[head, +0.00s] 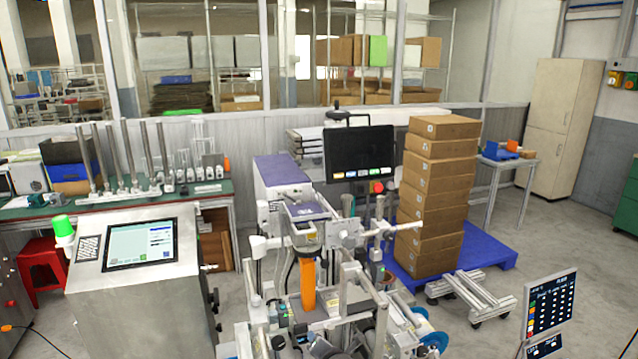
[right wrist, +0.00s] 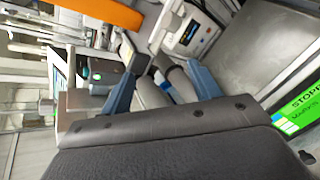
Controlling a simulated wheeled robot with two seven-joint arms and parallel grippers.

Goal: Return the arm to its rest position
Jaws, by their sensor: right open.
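My right gripper (right wrist: 160,62) shows in the right wrist view, with its two blue-grey fingers spread apart. It is open, and I see nothing held between the fingers. Grey cylindrical machine parts (right wrist: 150,92) show behind the gap; whether the fingers touch them I cannot tell. Neither of my grippers shows in the head view, and my left gripper is in no view. A blue reel (head: 431,338) is at the lower right of the machine in the head view.
The labelling machine (head: 308,285) with an orange part fills the lower middle. A control cabinet (head: 140,300) stands left. Stacked cartons (head: 430,200) stand on a blue pallet (head: 490,250). A screen panel (head: 550,305) is at lower right. Floor is clear at far right.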

